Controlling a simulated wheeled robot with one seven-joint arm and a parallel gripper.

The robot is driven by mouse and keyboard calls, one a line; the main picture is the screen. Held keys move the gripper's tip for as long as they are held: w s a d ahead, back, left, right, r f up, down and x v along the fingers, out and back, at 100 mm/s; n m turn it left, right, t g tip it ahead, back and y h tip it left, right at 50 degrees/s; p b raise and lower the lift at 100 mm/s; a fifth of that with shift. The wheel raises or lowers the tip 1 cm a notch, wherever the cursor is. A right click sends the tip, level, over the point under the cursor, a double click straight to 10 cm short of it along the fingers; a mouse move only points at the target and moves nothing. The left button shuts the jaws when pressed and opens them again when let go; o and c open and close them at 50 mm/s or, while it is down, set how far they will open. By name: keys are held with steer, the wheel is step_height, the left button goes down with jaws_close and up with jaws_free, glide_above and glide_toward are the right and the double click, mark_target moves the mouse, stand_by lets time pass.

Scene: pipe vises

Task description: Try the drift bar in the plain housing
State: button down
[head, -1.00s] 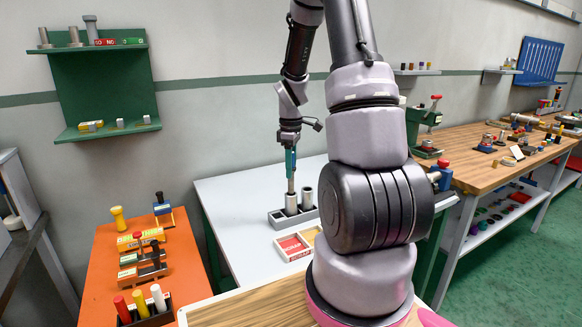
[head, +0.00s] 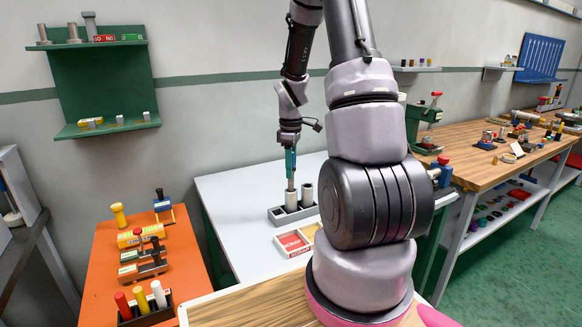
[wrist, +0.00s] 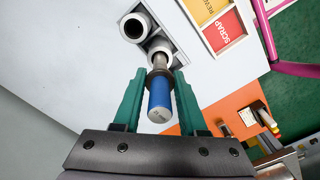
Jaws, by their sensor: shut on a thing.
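The drift bar has a blue handle (wrist: 159,95), a dark collar and a steel shaft. My gripper (head: 290,153) is shut on the handle and holds the bar upright, shaft down, above the pale table. In the wrist view the handle lies between my green fingers (wrist: 158,92). The shaft runs into the mouth of a pale cylindrical housing (wrist: 160,50), which also shows in the head view (head: 292,202). A second pale housing (wrist: 134,27) with a dark open bore stands beside it in a grey block (head: 281,217). I cannot tell which is plain. The shaft's lower end is hidden.
A tray (head: 279,246) with red and yellow compartments, the red one reading SCRAP, lies in front of the block. An orange bench (head: 98,262) with tools stands left. A wooden workbench (head: 462,168) stands right. The pale table's left part is clear.

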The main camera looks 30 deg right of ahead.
steer(key=shift+f, duration=0.85)
stand_by(0.7)
steer(key=c, duration=0.8)
jaws_free()
